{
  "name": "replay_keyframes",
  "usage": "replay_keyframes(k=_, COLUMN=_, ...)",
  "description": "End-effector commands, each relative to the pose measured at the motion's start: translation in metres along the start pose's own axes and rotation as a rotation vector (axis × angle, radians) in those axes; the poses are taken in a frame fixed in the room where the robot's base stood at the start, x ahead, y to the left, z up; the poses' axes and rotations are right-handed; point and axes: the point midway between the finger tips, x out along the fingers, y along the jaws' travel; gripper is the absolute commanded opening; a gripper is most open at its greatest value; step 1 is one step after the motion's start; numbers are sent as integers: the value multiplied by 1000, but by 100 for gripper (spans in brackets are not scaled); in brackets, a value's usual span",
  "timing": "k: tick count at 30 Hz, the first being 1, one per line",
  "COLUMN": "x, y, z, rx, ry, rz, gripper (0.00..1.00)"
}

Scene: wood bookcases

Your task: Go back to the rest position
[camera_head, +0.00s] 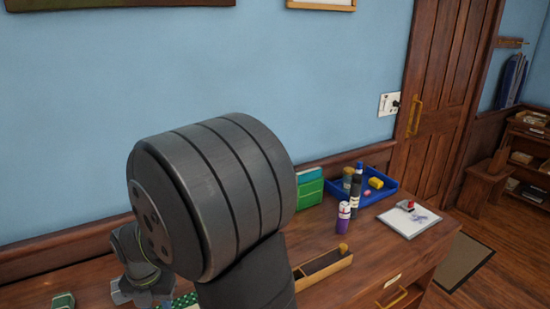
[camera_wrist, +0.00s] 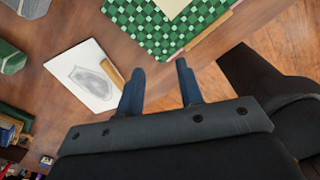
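My gripper (camera_wrist: 158,75) shows in the wrist view with its two dark blue fingers apart and nothing between them. It is over the wooden desk, near its edge, with the floor showing beyond. A green checkered board (camera_wrist: 150,22) lies past the fingertips. A white sheet with a grey drawing (camera_wrist: 85,72) and a small wooden piece (camera_wrist: 113,78) lie left of the fingers. In the head view my arm fills the middle and hides part of the desk (camera_head: 385,265); the fingers cannot be made out there.
On the desk's right stand a blue tray (camera_head: 388,196) with small items, a purple bottle (camera_head: 343,219), a dark bottle (camera_head: 355,196), green books (camera_head: 309,192), a white pad (camera_head: 418,226) and a wooden box (camera_head: 324,272). A blue wall (camera_head: 340,80) rises behind. A door (camera_head: 440,90) is at right.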

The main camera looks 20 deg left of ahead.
Motion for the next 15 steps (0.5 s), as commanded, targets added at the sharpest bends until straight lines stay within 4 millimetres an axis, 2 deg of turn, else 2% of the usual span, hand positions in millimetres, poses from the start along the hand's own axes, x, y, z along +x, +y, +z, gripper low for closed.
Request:
replay_keyframes(k=6, x=-9, y=-42, z=12, rx=215, ry=-1, rz=0, gripper=34)
replay_keyframes(k=15, x=-18, y=-98, z=20, rx=506, ry=-2, rz=0, gripper=34)
